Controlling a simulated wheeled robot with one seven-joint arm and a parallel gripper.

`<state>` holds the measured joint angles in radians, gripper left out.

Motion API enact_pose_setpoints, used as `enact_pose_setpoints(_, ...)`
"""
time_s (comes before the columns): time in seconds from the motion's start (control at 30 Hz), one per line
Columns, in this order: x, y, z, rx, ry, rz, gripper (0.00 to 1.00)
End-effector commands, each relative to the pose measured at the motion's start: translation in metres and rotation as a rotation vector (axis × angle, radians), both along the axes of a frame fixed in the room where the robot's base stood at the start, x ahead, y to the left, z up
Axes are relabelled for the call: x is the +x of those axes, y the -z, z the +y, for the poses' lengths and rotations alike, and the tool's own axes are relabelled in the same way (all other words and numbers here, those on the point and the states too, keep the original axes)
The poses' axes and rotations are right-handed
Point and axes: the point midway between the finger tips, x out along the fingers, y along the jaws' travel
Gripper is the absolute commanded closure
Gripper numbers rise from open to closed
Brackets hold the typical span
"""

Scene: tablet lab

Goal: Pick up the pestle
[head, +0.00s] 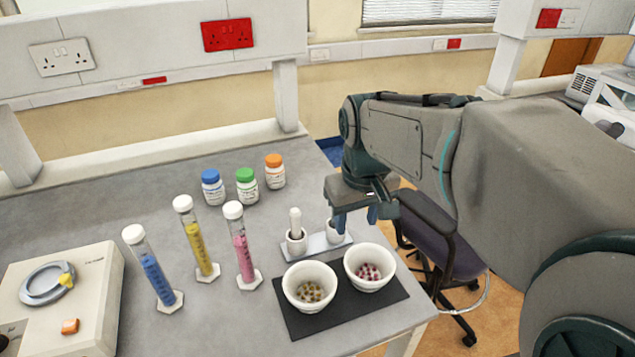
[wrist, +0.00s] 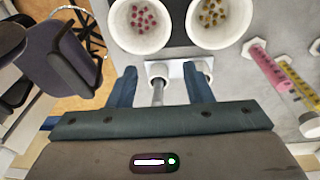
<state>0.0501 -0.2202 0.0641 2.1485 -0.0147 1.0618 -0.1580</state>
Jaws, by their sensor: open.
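A white pestle (head: 295,222) stands upright in the left cup of a small two-cup holder (head: 317,246) in the head view. My gripper (head: 356,216) is open, pointing down over the right cup (head: 335,234) of that holder. In the wrist view my gripper (wrist: 159,74) has its two blue fingers on either side of a thin grey rod (wrist: 158,92), apart from it. The rod rises from the cup between the fingers; I cannot tell what its upper end is. The right finger partly covers the other cup (wrist: 207,66).
Two white bowls stand on a dark mat (head: 287,313): one with yellowish pellets (head: 309,284), one with red pellets (head: 369,267). Three cylinders, with blue (head: 153,268), yellow (head: 196,238) and pink (head: 241,248) contents, stand left. Capped bottles stand behind. A chair (head: 440,235) is beyond the edge.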

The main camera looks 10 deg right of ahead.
Motion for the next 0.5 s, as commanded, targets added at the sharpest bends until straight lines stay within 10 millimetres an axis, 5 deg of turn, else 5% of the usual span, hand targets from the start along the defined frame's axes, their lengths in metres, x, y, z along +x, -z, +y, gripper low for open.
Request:
enact_pose_setpoints(0.2, 0.076, -0.027, 0.003, -0.012, -0.149, 0.085, 0.54)
enact_pose_setpoints(0.5, 0.133, -0.035, -0.002, 0.001, -0.266, 0.149, 0.54)
